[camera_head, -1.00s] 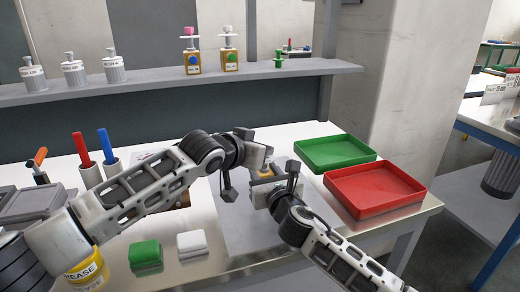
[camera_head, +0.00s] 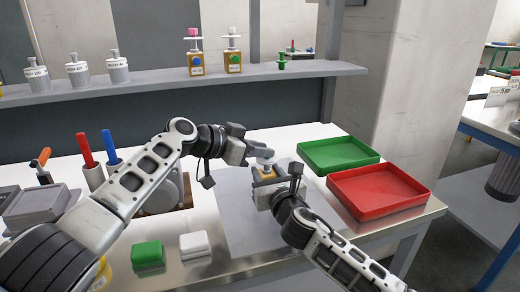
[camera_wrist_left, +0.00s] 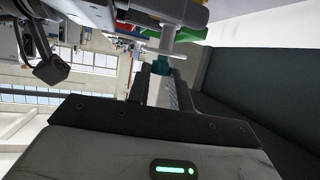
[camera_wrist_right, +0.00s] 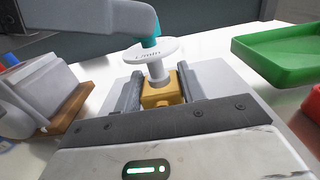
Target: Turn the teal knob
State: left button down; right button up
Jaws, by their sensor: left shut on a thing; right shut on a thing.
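An amber dispenser (camera_head: 267,174) stands upright above the grey mat, with a white disc (camera_wrist_right: 152,51) and stem on top. The teal knob (camera_wrist_right: 151,42) sits above the disc, mostly hidden by my left gripper. The knob also shows as a small teal piece in the left wrist view (camera_wrist_left: 162,66). My left gripper (camera_head: 264,150) reaches in from the side and is shut on the knob. My right gripper (camera_head: 266,187) is shut on the amber body below; its two fingers flank the body in the right wrist view (camera_wrist_right: 162,92).
A green tray (camera_head: 338,154) and a red tray (camera_head: 380,189) stand to the right. Two other amber dispensers (camera_head: 195,64) and a green-topped piece (camera_head: 281,60) stand on the back shelf. Green (camera_head: 148,256) and white (camera_head: 194,244) blocks lie near the front edge.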

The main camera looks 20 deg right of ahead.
pick_arm(q)
jog(key=shift+w+a+f, duration=0.1)
jog(key=shift+w+a, duration=0.05)
jog(key=shift+a, duration=0.05)
jog(key=c, duration=1.3)
grip_release()
jog(key=shift+o, duration=0.3)
jog(key=shift+d, duration=0.1)
jog(key=v, duration=1.2)
